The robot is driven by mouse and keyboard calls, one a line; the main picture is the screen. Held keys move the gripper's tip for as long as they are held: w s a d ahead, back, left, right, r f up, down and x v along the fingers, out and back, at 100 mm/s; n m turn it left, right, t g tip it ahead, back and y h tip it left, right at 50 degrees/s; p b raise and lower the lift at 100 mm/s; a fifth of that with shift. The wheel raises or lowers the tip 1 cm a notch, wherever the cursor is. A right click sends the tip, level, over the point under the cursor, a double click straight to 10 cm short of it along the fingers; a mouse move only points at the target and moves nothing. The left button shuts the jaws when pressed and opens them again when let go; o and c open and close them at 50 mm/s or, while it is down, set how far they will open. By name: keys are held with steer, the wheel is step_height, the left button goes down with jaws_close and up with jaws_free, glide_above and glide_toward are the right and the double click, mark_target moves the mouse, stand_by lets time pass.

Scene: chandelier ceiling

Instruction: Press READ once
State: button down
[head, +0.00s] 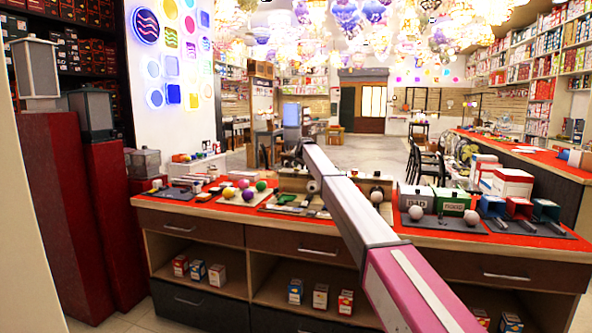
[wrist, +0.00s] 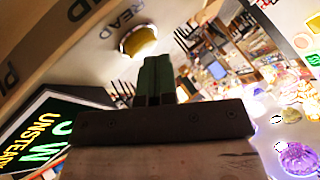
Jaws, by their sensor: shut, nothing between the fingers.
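In the wrist view, a round yellow button (wrist: 138,41) sits on a pale panel, with the printed word READ (wrist: 125,17) above it. My gripper (wrist: 156,60) shows as two dark green fingers pressed together, with nothing between them. Its tips lie just below and right of the button in the picture; I cannot tell whether they touch it. In the head view, my arm reaches over the counter, and its far end hides the gripper and the button.
A dark sign (wrist: 45,135) with green and yellow lettering stands left of the fingers. In the head view, the red-topped counter (head: 225,211) holds coloured balls (head: 247,195), a grey box (head: 417,198) and a green box (head: 450,200). Red pillars (head: 62,215) stand at left.

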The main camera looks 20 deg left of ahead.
steer(key=shift+r, duration=0.85)
steer(key=shift+r, duration=0.1)
steer(key=shift+r, duration=2.4)
